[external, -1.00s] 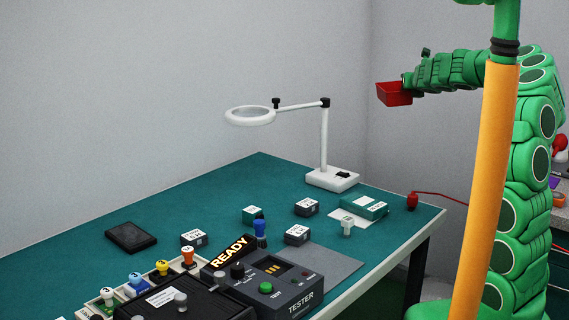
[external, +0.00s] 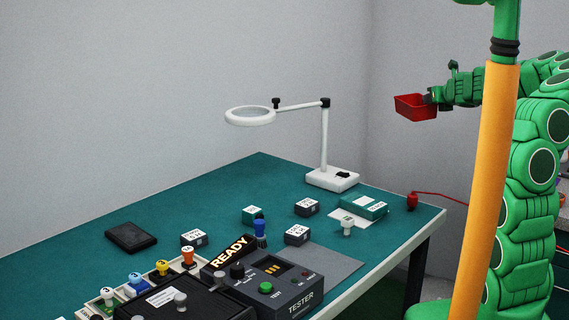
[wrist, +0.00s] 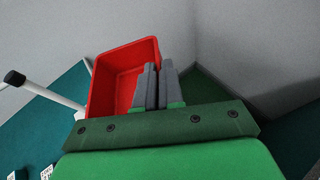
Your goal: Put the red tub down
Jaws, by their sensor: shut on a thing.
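The red tub (external: 416,107) is held in the air above the far right end of the green-topped bench (external: 150,207). My gripper (external: 433,97) is shut on the tub's near wall, on the right side in the external view. In the wrist view the red tub (wrist: 119,75) is open toward the camera and its visible inside looks empty. The grey fingers of my gripper (wrist: 156,84) pinch its right wall there. The tub touches nothing else that I can see.
A white magnifier lamp (external: 324,140) stands at the back of the bench, left of the tub. Small boxes (external: 307,207), a teal box (external: 364,207) and a tester (external: 275,280) sit on the bench. A red plug with a cable (external: 412,201) is near the right edge.

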